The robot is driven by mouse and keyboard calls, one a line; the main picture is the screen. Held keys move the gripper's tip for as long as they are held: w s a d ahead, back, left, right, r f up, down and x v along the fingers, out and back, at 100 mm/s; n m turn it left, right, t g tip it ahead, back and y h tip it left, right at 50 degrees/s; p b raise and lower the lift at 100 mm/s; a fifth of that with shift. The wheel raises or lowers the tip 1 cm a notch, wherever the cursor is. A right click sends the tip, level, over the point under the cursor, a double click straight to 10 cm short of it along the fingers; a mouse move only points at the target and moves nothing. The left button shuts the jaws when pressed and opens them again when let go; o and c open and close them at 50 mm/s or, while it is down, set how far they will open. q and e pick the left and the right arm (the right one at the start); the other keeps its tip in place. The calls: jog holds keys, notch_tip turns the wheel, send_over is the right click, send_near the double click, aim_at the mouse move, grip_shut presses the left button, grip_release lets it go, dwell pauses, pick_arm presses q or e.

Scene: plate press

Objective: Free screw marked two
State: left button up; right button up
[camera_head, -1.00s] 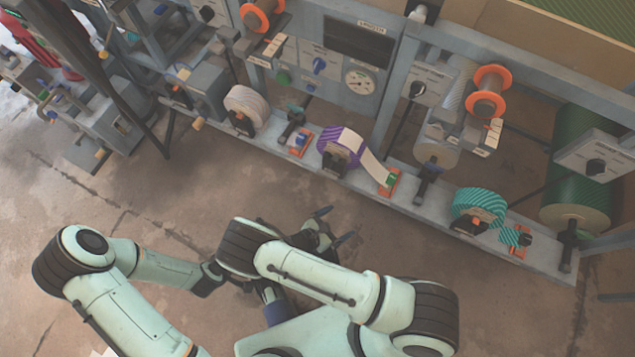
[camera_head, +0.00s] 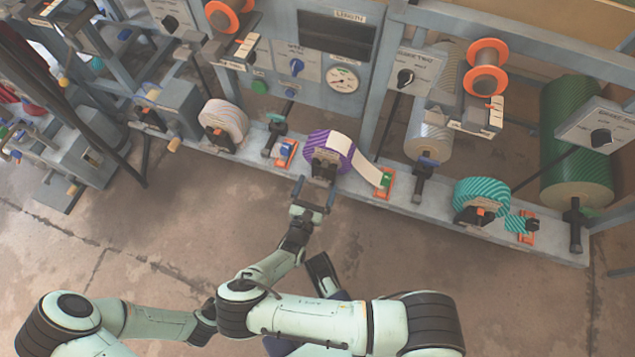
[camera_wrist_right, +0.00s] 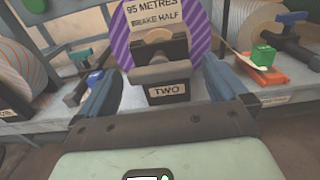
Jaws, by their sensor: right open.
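The screw marked two shows in the right wrist view as a dark block (camera_wrist_right: 168,75) with a "TWO" label, in front of a purple-striped roll (camera_wrist_right: 122,42). In the head view it is the dark mount (camera_head: 325,165) at the front of the purple roll (camera_head: 333,142). My right gripper (camera_head: 315,190) is open just in front of it. In the right wrist view its fingers (camera_wrist_right: 168,90) stand apart, one on each side of the block, with nothing held. My left arm's end is mostly hidden behind my right arm; its jaws cannot be made out.
A green block on an orange base (camera_head: 385,180) sits right of the purple roll. A white roll (camera_head: 223,122) and a blue-and-orange piece (camera_head: 286,152) are to the left; a teal roll (camera_head: 480,198) is to the right. The floor in front is clear.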

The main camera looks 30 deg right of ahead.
jog(key=shift+x, duration=1)
pick_arm(q)
jog(key=shift+s+f, duration=0.4)
jog(key=shift+s, duration=0.05)
pick_arm(e)
jog(key=c, duration=1)
pick_arm(q)
jog(key=shift+w+r, duration=0.15)
